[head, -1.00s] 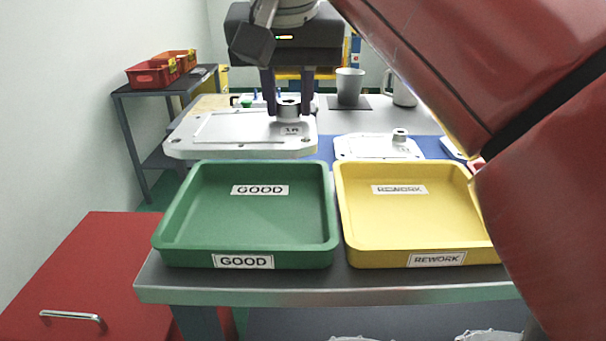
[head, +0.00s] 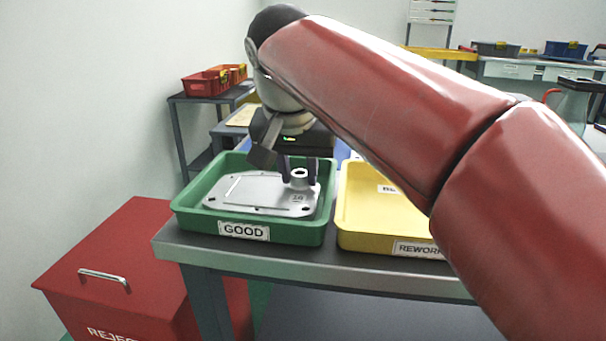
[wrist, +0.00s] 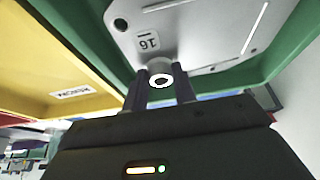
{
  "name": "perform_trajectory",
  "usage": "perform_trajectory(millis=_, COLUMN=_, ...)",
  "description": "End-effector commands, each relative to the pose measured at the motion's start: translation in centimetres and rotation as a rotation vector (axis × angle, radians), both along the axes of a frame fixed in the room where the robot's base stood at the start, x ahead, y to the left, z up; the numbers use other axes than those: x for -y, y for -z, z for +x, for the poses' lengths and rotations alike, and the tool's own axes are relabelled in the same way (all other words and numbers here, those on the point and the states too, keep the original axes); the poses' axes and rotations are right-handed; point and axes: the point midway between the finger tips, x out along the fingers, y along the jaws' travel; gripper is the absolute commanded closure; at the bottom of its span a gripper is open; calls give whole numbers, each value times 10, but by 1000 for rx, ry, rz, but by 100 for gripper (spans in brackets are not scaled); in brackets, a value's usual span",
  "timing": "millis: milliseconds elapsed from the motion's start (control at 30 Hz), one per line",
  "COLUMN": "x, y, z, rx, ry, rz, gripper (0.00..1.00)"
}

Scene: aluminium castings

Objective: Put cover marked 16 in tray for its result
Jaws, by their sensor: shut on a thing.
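The cover marked 16 (head: 250,190) is a flat grey aluminium plate with a round boss. It is inside the green tray labelled GOOD (head: 190,212) in the head view. My gripper (head: 299,178) is shut on the boss at the cover's right side. In the wrist view the cover (wrist: 190,38) shows its 16 mark beside the boss, between my gripper's fingers (wrist: 160,82). Whether the cover rests fully on the tray floor cannot be told. The yellow tray labelled REWORK (head: 372,222) stands just right of the green one, partly hidden by my arm.
A red bin marked REJECT (head: 120,265) stands at the lower left, below the table edge (head: 300,268). Red boxes (head: 214,80) sit on a side shelf at the back left. A far bench with bins (head: 520,62) is at the back right.

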Motion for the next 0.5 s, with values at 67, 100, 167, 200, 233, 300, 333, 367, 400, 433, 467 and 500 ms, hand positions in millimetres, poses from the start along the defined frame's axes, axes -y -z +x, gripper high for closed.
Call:
perform_trajectory(millis=67, x=0, y=-1, z=0, rx=1, ry=1, rz=1, gripper=100)
perform_trajectory(millis=100, x=0, y=0, z=0, rx=1, ry=1, rz=1, gripper=100)
perform_trajectory(millis=167, x=0, y=2, z=0, rx=1, ry=1, rz=1, gripper=100)
perform_trajectory(millis=200, x=0, y=3, z=0, rx=0, ry=0, rz=0, gripper=72)
perform_trajectory(millis=233, x=0, y=2, z=0, rx=0, ry=0, rz=0, gripper=68)
perform_trajectory(millis=300, x=0, y=2, z=0, rx=0, ry=0, rz=0, gripper=58)
perform_trajectory(millis=333, x=0, y=2, z=0, rx=0, ry=0, rz=0, gripper=55)
perform_trajectory(millis=367, x=0, y=2, z=0, rx=-1, ry=0, rz=0, gripper=51)
perform_trajectory(millis=400, x=0, y=2, z=0, rx=-1, ry=0, rz=0, gripper=51)
perform_trajectory(millis=433, x=0, y=2, z=0, rx=-1, ry=0, rz=0, gripper=51)
perform_trajectory(millis=467, x=0, y=2, z=0, rx=0, ry=0, rz=0, gripper=51)
perform_trajectory(millis=500, x=0, y=2, z=0, rx=-1, ry=0, rz=0, gripper=51)
